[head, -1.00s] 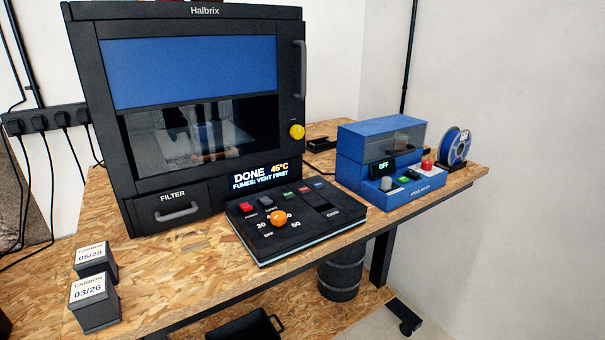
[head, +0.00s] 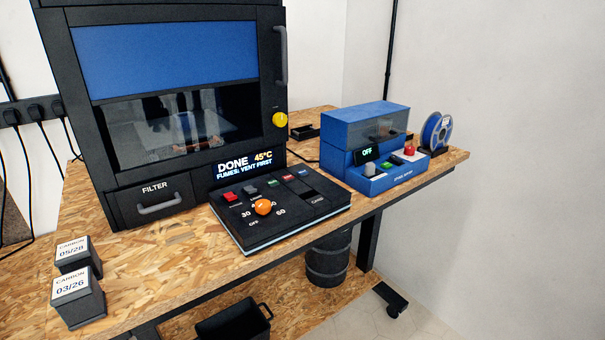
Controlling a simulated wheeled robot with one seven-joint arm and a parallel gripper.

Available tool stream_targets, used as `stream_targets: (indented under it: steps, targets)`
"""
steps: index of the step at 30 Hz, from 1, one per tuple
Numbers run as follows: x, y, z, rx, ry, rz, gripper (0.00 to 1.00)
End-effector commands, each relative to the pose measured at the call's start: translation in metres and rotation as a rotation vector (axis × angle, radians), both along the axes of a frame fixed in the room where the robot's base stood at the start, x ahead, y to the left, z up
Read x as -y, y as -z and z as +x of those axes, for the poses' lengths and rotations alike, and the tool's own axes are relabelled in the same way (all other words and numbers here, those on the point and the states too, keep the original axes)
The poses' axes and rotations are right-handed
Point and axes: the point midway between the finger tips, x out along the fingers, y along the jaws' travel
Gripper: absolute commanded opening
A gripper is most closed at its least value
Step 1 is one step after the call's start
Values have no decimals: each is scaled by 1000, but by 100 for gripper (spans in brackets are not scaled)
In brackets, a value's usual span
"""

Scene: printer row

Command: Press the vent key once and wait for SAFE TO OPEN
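The black printer (head: 60,140) stands at the left on the bench, its door shut. Its display (head: 245,163) reads DONE 45°C, FUMES: VENT FIRST. The control panel (head: 290,225) in front of it has a red key (head: 230,197), a grey key (head: 249,190), several small coloured keys at the back and an orange knob (head: 263,207) with numbers around it. The key labels are too small to read, so I cannot tell which key is the vent key. My gripper is not in view.
A blue machine (head: 365,125) with display OFF and a blue filament spool (head: 436,131) stand to the right. Two carbon boxes (head: 78,296) sit front left. The chipboard bench (head: 170,265) is bare before the panel; a black drum (head: 328,262) stands below.

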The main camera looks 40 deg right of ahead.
Motion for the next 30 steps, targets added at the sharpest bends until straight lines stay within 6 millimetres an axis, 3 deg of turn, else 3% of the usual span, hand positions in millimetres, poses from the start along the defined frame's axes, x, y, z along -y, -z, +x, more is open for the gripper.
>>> stream_targets:
  steps: [9, 30]
  targets:
    - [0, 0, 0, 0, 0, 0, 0]
    - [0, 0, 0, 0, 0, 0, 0]
